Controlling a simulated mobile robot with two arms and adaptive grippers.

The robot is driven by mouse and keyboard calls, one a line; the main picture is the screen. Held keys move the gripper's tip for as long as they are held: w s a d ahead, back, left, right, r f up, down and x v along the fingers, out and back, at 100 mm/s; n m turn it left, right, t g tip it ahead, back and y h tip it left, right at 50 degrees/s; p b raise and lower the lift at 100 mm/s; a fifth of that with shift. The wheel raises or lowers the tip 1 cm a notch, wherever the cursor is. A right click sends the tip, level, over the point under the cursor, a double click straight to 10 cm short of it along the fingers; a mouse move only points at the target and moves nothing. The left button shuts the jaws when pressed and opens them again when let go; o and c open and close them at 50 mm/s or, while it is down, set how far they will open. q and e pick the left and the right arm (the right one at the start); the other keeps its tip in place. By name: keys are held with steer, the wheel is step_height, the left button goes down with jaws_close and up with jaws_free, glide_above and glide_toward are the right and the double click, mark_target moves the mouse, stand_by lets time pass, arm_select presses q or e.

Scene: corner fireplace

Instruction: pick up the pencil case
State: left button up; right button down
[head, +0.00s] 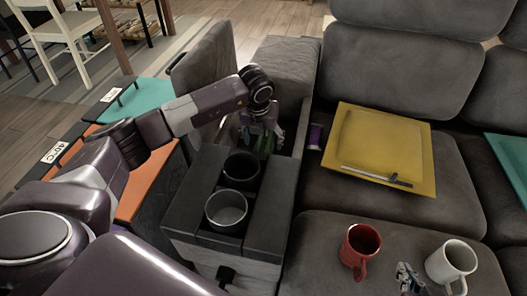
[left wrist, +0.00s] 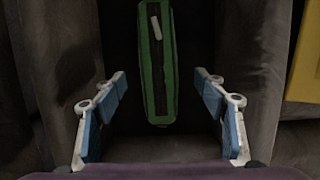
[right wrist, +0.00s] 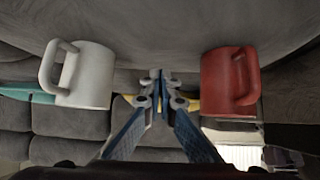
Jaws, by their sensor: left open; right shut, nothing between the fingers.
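The pencil case (left wrist: 157,70) is long and green with a dark middle and a pale tab, lying lengthwise in a dark compartment in the left wrist view. In the head view a bit of its green (head: 267,143) shows in the open console compartment, mostly hidden by my gripper. My left gripper (left wrist: 160,125) is open above it, with its fingers on either side of the case's near end and apart from it; it also shows in the head view (head: 262,138). My right gripper (right wrist: 160,75) is shut and empty, near the mugs; it shows at the head view's lower right (head: 408,275).
A red mug (head: 359,250) and a white mug (head: 452,262) stand on the front seat. A yellow tray (head: 420,165) holding a thin long item lies on the seat behind. Compartment walls and a raised lid (head: 207,60) surround my left gripper. Two cup holders (head: 227,226) sit in front.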

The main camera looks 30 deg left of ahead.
mark_target(263, 147)
arm_select(q)
steer(key=b+x, duration=0.1)
steer(key=x, duration=0.3)
steer(key=shift+w+a+f, duration=0.1)
steer(key=shift+w+f, duration=0.05)
steer(key=shift+f, duration=0.2)
arm_select(e)
steer(key=w+a+r+t+y, duration=0.1)
steer(key=w+a+r+t, duration=0.1)
steer(key=w+r+t, duration=0.2)
step_height(263, 147, up, 3)
steer(key=shift+w+a+r, duration=0.1)
steer(key=shift+w+a, duration=0.05)
steer(key=shift+w, duration=0.4)
arm_select(q)
steer(key=shift+c, duration=0.6)
steer(key=c, duration=1.2)
steer(key=shift+c, duration=0.2)
steer(key=shift+r, duration=0.1)
